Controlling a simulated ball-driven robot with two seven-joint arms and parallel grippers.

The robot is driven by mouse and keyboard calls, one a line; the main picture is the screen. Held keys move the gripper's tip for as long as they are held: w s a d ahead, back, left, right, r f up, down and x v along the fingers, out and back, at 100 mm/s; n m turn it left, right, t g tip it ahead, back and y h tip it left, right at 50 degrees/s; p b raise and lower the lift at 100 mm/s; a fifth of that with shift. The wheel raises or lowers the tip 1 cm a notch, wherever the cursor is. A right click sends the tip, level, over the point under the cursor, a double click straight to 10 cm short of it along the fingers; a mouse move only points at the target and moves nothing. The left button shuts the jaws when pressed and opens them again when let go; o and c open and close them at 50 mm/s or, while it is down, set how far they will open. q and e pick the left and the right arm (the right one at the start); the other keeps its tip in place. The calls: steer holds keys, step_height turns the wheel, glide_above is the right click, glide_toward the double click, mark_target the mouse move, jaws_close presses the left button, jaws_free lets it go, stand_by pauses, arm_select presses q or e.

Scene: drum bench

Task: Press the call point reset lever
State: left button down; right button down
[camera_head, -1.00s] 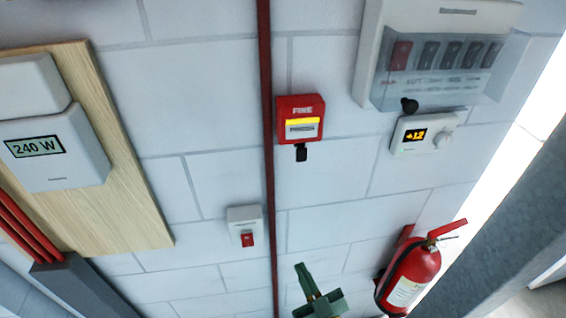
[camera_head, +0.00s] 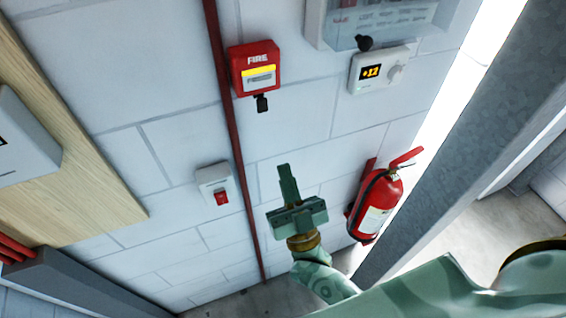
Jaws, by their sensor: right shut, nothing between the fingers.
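The red fire call point (camera_head: 253,68) is on the white block wall, with a yellow band across its window. Its small black reset lever (camera_head: 262,104) hangs below the lower edge of the box. My right gripper (camera_head: 285,170) is green, shut and empty, with its fingers pointing up. It is below and a little right of the lever, clearly apart from it in the picture. My right arm comes in from the lower right. My left gripper is out of view.
A red pipe (camera_head: 228,120) runs down the wall left of the call point. A white switch box (camera_head: 215,181) is lower left. A thermostat (camera_head: 379,71) and clear-covered switch panel (camera_head: 314,22) are upper right. A fire extinguisher (camera_head: 375,208) hangs right of my gripper.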

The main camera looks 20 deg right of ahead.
mark_target(263, 105)
steer(key=w+r+p, duration=0.1)
steer(key=w, duration=0.2)
steer(key=w+r+p, duration=0.1)
steer(key=w+r, duration=0.1)
steer(key=w, duration=0.1)
steer(key=w+r+p, duration=0.2)
steer(key=w, duration=0.1)
steer(key=shift+w+a+r, duration=0.15)
steer(key=shift+w+r, duration=0.05)
steer(key=shift+w, duration=0.05)
